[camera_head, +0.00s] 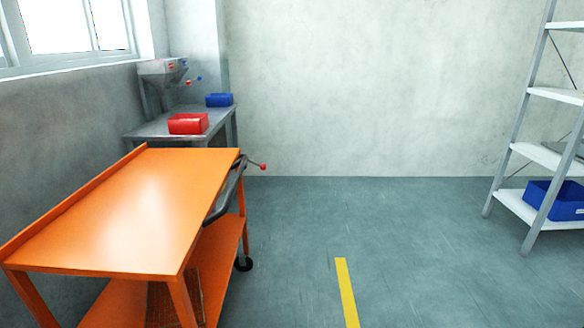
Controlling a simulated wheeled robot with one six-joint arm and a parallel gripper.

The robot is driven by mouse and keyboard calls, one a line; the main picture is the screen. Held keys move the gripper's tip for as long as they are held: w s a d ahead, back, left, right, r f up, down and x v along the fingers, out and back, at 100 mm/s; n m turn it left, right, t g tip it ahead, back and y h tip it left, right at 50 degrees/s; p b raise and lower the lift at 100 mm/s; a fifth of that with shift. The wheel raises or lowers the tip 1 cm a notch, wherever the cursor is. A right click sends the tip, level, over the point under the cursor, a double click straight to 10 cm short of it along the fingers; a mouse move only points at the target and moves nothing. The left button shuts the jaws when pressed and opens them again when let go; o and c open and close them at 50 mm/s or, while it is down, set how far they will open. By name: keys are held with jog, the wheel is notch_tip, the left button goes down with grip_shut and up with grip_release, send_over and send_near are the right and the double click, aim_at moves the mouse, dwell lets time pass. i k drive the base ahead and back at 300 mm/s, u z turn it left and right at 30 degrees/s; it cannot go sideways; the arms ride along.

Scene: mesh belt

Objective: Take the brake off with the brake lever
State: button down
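An orange cart (110,215) stands at the left with a bare, flat top. At its far right corner a short lever with a red round knob (263,166) sticks out to the right, next to a dark handle (226,193). It looks like the brake lever, though no label shows. The lever's shaft is thin and partly hidden near the handle, and its brake state cannot be told. A black caster wheel (244,264) shows below the cart's right side. My gripper is not in view.
A grey bench (160,128) behind the cart holds a red bin (188,123), a blue bin (219,100) and a grey hopper (160,68) with small red and blue knobs. A shelf rack (515,195) holds a blue crate (566,200) at right. The middle floor is clear.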

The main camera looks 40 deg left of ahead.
aim_at(263, 167)
jog(key=u, duration=0.05)
jog(key=i, duration=1.4)
jog(key=u, duration=1.4)
jog(key=i, duration=1)
jog(key=u, duration=1)
